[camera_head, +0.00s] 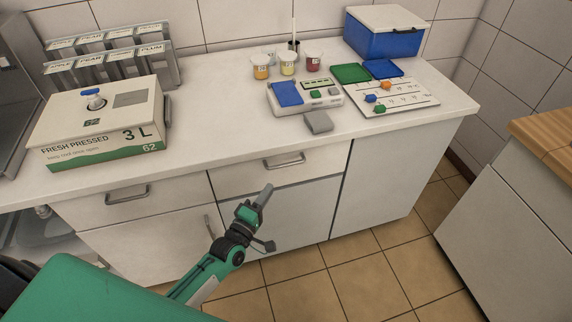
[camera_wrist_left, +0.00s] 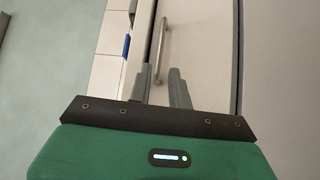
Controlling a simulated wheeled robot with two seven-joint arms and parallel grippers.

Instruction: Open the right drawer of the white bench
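The white bench (camera_head: 215,95) runs along the tiled wall. Its right drawer (camera_head: 245,180) looks closed, with its front flush under the bench top. The drawer's grey bar handle (camera_head: 284,161) is on the front, and the handle also shows in the left wrist view (camera_wrist_left: 163,52). My left gripper (camera_head: 262,197) is in front of this drawer, below and left of the handle in the head view. In the left wrist view its two fingers (camera_wrist_left: 163,80) are apart with nothing between them, and the handle lies beyond the tips. My right gripper is not in view.
A left drawer handle (camera_head: 127,195) and a door handle (camera_head: 210,226) are nearby. On the bench stand a juice box (camera_head: 95,125), a scale-like device (camera_head: 305,95), a grey block (camera_head: 318,122) and a blue box (camera_head: 383,38). The tiled floor (camera_head: 340,280) in front is clear.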

